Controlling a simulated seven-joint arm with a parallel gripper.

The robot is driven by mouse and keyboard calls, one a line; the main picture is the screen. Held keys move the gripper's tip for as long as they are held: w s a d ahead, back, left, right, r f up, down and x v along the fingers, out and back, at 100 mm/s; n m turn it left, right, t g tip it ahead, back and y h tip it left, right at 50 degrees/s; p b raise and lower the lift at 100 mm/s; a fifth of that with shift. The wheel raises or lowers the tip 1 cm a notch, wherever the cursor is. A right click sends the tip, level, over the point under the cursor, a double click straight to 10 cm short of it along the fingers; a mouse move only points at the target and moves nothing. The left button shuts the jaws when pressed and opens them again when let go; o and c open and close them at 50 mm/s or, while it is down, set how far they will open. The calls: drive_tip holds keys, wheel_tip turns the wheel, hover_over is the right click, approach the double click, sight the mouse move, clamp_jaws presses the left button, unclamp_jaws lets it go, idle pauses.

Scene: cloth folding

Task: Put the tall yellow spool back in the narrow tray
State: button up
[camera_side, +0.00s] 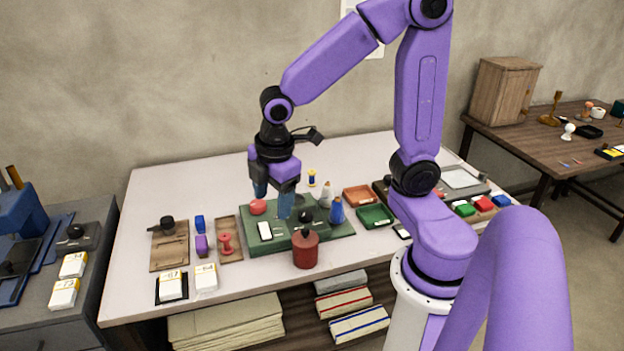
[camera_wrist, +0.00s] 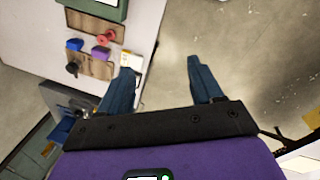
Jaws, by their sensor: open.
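A spool with yellow ends and a dark blue middle (camera_side: 311,178) stands upright at the back of the table in the side view, behind the green mat. I see no all-yellow spool. A narrow wooden tray (camera_side: 229,252) lies left of the mat, with a red spool (camera_side: 226,243) in it. The red spool also shows at the upper left of the wrist view (camera_wrist: 106,38). My gripper (camera_side: 273,203) is open and empty above the left part of the mat, left of the yellow-ended spool. Its two spread fingers show in the wrist view (camera_wrist: 159,66) with nothing between them.
The green mat (camera_side: 338,231) carries a white block, a black knob and bottles. A red jar (camera_side: 305,249) stands at its front edge. Blue and purple blocks (camera_side: 201,245) stand left of the narrow tray. Orange (camera_side: 358,196) and green trays lie right. The table's back left is clear.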

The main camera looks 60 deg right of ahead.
drive_tip(key=w+d+f+n+h, duration=0.1)
drive_tip(key=w+d+f, duration=0.1)
drive_tip(key=w+d, duration=0.65)
drive_tip(key=n+h, duration=0.3)
drive_tip(key=n, duration=0.2)
hover_over(311, 172)
drive_tip(key=s+a, duration=0.1)
drive_tip(key=a, duration=0.4)
wheel_tip(311, 172, down, 9)
drive_tip(key=shift+g, duration=0.4)
drive_tip(key=x, duration=1.1)
drive_tip(key=shift+s+a+f, duration=0.1)
drive_tip(key=shift+s, duration=0.05)
drive_tip(key=shift+x, duration=3.05)
drive_tip(key=shift+a, duration=0.1)
drive_tip(key=c, duration=1.2)
